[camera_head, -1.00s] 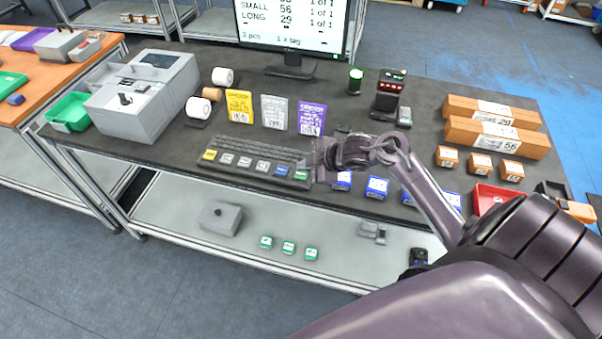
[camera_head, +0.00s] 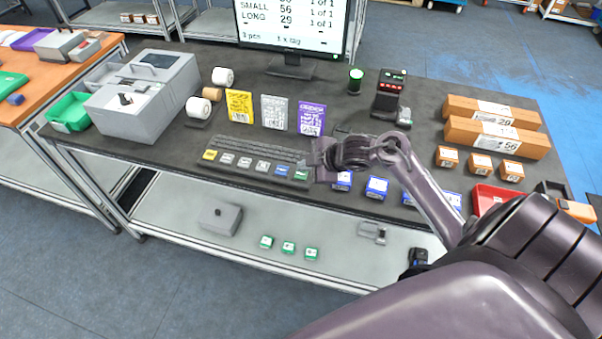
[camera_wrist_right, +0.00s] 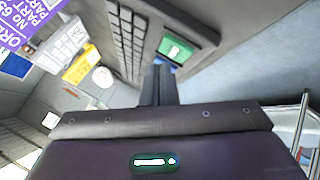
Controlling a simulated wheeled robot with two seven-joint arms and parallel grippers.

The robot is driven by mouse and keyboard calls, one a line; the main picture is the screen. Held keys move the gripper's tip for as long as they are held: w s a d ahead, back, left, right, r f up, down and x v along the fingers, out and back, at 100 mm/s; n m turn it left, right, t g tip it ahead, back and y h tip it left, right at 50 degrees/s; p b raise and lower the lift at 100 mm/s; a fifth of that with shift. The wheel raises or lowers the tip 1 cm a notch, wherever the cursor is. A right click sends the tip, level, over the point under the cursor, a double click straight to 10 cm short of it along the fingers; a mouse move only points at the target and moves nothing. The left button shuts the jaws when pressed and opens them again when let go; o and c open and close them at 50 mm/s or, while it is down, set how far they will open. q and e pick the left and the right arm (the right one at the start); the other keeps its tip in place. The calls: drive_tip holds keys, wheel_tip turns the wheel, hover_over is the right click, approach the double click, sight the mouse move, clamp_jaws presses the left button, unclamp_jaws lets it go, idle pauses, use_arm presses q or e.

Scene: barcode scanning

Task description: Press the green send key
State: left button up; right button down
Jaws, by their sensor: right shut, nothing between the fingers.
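The green send key (camera_head: 301,174) is at the right end of the key row on the dark keyboard (camera_head: 245,152). Its neighbour is a blue key (camera_head: 281,170). My right gripper (camera_head: 314,170) is at the keyboard's right end, close beside the green key. In the right wrist view the green key (camera_wrist_right: 177,48) shows just ahead and right of the shut, empty fingers (camera_wrist_right: 158,70). The fingers partly hide the blue key. I cannot tell whether the fingertips touch a key. My left gripper is not in view.
Yellow, grey and purple cards (camera_head: 311,119) stand behind the keyboard. A grey printer (camera_head: 145,95) is at the left and a monitor (camera_head: 290,25) at the back. Blue-labelled boxes (camera_head: 377,187) are right of the gripper, below my forearm. Long cartons (camera_head: 497,138) lie at the right.

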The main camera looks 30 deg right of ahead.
sight(305, 175)
drive_tip(key=shift+f, duration=0.2)
drive_tip(key=shift+f, duration=0.25)
drive_tip(key=shift+f+b, duration=0.45)
idle(0.8)
drive_tip(key=shift+r, duration=0.1)
drive_tip(key=shift+r+p, duration=0.75)
drive_tip(key=shift+p, duration=0.2)
wheel_tip(305, 175, up, 5)
drive_tip(key=p, duration=0.5)
drive_tip(key=shift+r, duration=0.1)
